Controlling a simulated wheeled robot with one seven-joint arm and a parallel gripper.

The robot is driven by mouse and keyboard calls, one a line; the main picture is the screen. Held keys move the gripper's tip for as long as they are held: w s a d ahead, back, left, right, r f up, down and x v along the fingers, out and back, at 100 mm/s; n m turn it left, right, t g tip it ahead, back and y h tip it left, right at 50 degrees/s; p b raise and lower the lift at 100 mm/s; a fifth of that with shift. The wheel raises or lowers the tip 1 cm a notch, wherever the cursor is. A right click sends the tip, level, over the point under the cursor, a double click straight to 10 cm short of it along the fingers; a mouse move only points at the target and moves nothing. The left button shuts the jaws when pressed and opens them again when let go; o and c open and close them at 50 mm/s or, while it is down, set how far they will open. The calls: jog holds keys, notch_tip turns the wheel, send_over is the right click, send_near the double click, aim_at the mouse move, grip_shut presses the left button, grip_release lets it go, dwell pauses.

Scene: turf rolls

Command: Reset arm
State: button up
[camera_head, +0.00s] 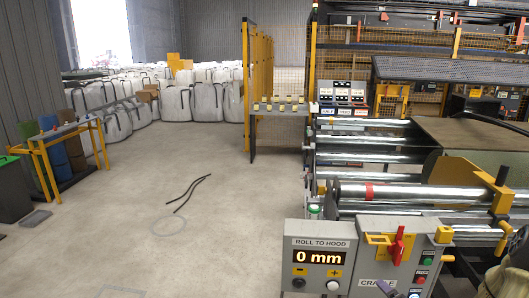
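I cannot make out my gripper or its fingertips in the head view. A pale, rounded part and dark cable-like shapes show at the lower right edge, but I cannot tell what they belong to. The roll machine (400,190) with shiny metal rollers fills the right side. Its grey control box (318,258) reads "ROLL TO HOOD" and "0 mm". Beside it is a second grey box with a red lever (397,246), a partly covered label, and green and red buttons.
White bulk bags (178,103) stand in rows at the back left. A yellow-framed rack (62,150) stands at the left. A dark hose piece (192,193) and a pale ring (169,226) lie on the floor. The middle floor is otherwise largely clear. Yellow mesh fencing (262,85) stands behind.

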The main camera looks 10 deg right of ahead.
jog(key=s+a+r+n+g, duration=0.2)
jog(key=a+n, duration=0.3)
jog(key=a, duration=0.3)
jog(key=s+a+r+n+g+y+p, duration=0.1)
jog(key=s+a+r+n+g, duration=0.1)
jog(key=a, duration=0.6)
jog(key=s+a+r+n+g+p, duration=0.1)
jog(key=s+a+r+n+g, duration=0.1)
jog(key=s+a+n+g, duration=0.2)
jog(key=a+n+g, duration=0.2)
jog(key=a+n, duration=0.1)
jog(key=a, duration=0.1)
jog(key=shift+r+n+g+y, duration=0.15)
jog(key=shift+n+g+y, duration=0.15)
